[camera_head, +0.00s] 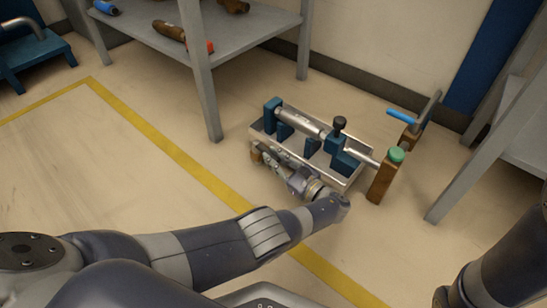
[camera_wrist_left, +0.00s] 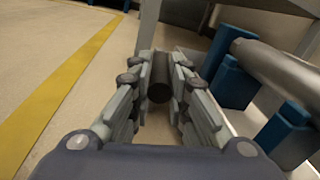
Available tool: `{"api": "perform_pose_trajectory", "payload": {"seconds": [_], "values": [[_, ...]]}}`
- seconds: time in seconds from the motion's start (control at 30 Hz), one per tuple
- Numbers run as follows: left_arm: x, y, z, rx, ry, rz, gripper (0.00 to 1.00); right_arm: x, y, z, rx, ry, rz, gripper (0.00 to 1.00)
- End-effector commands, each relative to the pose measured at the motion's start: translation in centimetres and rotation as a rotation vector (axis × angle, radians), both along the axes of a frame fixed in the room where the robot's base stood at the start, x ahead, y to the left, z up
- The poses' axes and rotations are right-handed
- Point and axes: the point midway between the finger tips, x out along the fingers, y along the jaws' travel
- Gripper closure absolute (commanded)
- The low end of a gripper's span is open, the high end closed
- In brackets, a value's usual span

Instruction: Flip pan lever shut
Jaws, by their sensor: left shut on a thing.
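The pan (camera_head: 352,181) is a shallow metal tray on the floor, with a silver pipe (camera_head: 302,121) lying across blue supports above it. My left gripper (camera_head: 262,152) is at the near left side of the pan, low beside its wall. In the left wrist view my left gripper (camera_wrist_left: 158,92) is shut on a dark, round-ended handle (camera_wrist_left: 159,72), which looks like the pan lever. The fingers hide most of it, and the arm and gripper hide its mount in the head view. My right gripper is out of view.
A black knob (camera_head: 340,122) stands on the pipe fixture. A brown post with a green cap (camera_head: 397,154) and a blue-handled lever (camera_head: 403,117) stand at the right. Grey shelf legs (camera_head: 203,90) rise behind and right.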

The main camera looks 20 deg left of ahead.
Motion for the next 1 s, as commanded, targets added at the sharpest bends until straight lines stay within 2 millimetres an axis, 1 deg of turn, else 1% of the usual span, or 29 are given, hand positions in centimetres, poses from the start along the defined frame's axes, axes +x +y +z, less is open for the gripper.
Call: {"api": "perform_pose_trajectory", "payload": {"seconds": [0.2,0.23,0.3,0.4,1.0], "values": [[0.20,0.26,0.20,0.003,-0.004,-0.001,1.00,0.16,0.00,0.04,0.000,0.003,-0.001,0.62],[0.20,0.26,0.20,0.003,-0.004,-0.001,0.79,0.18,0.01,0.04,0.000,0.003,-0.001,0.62],[0.21,0.27,0.20,0.004,-0.004,-0.001,0.64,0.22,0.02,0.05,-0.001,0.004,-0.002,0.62],[0.21,0.27,0.21,0.004,-0.004,-0.001,0.62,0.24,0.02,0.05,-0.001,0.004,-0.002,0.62],[0.13,0.28,0.01,0.001,0.000,-0.003,0.62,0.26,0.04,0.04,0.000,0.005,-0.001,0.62]]}}
